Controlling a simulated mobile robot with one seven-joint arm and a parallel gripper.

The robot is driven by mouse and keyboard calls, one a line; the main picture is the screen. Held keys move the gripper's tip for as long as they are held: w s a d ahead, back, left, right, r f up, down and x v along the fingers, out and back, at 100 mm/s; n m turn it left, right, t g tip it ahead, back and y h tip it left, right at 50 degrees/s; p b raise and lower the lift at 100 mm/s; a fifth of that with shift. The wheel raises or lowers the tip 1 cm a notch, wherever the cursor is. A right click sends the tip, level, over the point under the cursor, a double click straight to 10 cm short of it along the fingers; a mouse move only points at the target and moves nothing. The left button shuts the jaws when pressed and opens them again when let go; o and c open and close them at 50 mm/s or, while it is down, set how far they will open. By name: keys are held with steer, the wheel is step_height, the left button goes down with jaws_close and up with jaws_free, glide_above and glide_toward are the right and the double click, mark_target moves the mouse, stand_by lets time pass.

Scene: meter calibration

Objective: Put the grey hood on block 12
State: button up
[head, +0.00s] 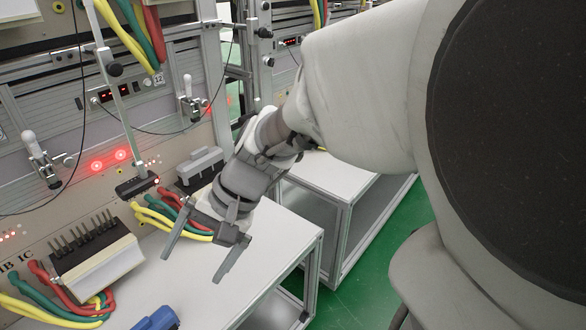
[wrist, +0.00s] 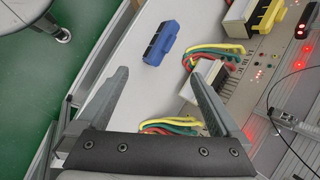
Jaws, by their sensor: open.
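A grey ribbed piece (head: 201,166), which looks like the grey hood, sits at the foot of the panel, behind my gripper in the head view. I cannot tell whether it rests on a block. A tag reading 12 (head: 159,78) is on the panel above it. A cream block with bare dark pins (head: 100,258) stands on the bench to the left; its number does not show. My gripper (head: 193,267) is open and empty above the bench, pointing down.
A blue hood (wrist: 160,42) lies on the white bench (wrist: 110,75). Red, green and yellow cables (head: 175,215) lie between the blocks. Another block with a yellow part (wrist: 265,15) stands farther along. Panel clamps (head: 45,160) stick out.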

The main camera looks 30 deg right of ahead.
steer(key=s+d+r+n+t+h, duration=0.4)
steer(key=s+d+r+n+h, duration=0.3)
steer(key=d, duration=0.3)
step_height(320, 180, up, 15)
steer(key=p, duration=1.5)
steer(key=shift+s+a+m+y+p, duration=0.15)
steer(key=shift+s+m+y+p, duration=0.05)
steer(key=shift+m+y+p, duration=0.1)
